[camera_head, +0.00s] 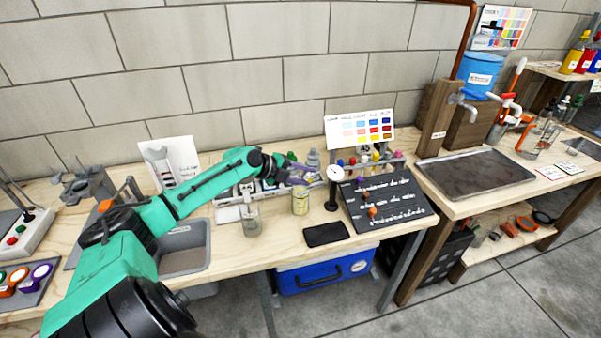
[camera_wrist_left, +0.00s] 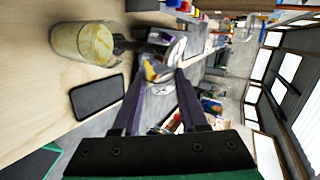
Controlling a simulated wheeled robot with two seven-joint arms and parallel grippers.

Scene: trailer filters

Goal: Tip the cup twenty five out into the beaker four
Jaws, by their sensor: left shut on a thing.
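My left gripper (camera_head: 297,174) is above the back part of the workbench, at the rack. In the left wrist view its two dark fingers (camera_wrist_left: 158,85) are shut on a small clear cup (camera_wrist_left: 160,68), partly hidden by the fingers; yellow shows in or through it. Its number cannot be read. A glass beaker with pale yellow contents (camera_head: 300,203) stands upright just below and in front of the gripper; it also shows in the left wrist view (camera_wrist_left: 85,43), apart from the cup. I cannot tell which is beaker four.
A dial gauge (camera_head: 335,174) stands right of the yellow beaker. A dark phone-like slab (camera_head: 326,234) lies in front. A sloped black board (camera_head: 386,203) with small items is at the right, a grey tray (camera_head: 184,247) at the left. A colour chart (camera_head: 358,128) stands behind.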

